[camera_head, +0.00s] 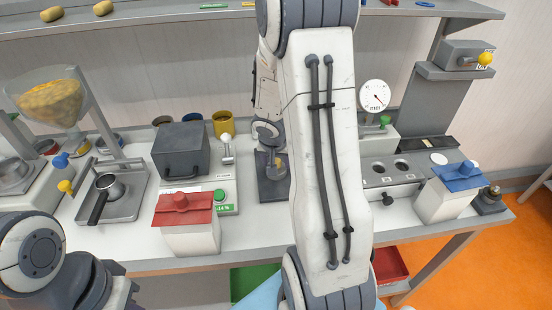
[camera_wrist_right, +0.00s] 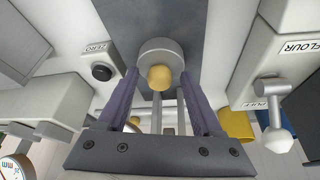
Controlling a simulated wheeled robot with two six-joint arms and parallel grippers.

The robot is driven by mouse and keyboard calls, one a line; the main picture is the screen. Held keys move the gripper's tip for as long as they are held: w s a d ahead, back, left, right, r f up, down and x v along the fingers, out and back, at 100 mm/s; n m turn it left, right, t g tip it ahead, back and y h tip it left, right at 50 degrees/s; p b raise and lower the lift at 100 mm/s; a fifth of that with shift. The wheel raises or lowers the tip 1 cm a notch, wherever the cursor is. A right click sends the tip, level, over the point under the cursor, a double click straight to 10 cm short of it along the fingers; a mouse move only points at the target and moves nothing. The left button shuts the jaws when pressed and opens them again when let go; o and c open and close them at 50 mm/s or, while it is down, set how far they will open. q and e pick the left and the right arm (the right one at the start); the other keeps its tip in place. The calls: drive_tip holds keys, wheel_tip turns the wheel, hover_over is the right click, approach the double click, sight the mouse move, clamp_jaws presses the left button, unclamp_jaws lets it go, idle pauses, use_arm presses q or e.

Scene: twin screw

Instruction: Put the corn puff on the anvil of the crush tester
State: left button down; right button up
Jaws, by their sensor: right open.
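The corn puff (camera_wrist_right: 160,77) is a small rounded yellow piece. In the right wrist view it shows against the edge of a round grey anvil (camera_wrist_right: 158,48) on a dark base plate (camera_wrist_right: 150,18). I cannot tell whether it rests fully on the anvil. My right gripper (camera_wrist_right: 160,82) is open, with its purple fingers apart on either side of the puff. In the head view the puff (camera_head: 276,162) shows small over the crush tester's dark base (camera_head: 270,190), partly hidden by my arm. My left arm shows at lower left, but its gripper is out of view.
A red-lidded box (camera_head: 187,222) and a dark-lidded unit (camera_head: 181,150) stand left of the tester. A dial gauge (camera_head: 375,96) and a blue-lidded box (camera_head: 455,190) are to the right. A hopper of puffs (camera_head: 50,100) stands at far left. My arm covers the middle.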

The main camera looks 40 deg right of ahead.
drive_tip(key=shift+r+p, duration=0.3)
drive_tip(key=shift+r, duration=0.05)
drive_tip(key=p+v, duration=0.5)
drive_tip(key=v, duration=0.7)
drive_tip(key=s+a+r+n+y, duration=0.25)
drive_tip(key=a+n, duration=0.45)
drive_tip(key=a, duration=0.9)
drive_tip(key=s+a+r+n+g+y, duration=0.2)
drive_tip(key=s+a+n, duration=0.7)
drive_tip(key=s+a, duration=0.5)
drive_tip(key=shift+s+r+n+g, duration=0.25)
drive_tip(key=shift+s+n+g, duration=0.05)
drive_tip(key=shift+s+g, duration=0.35)
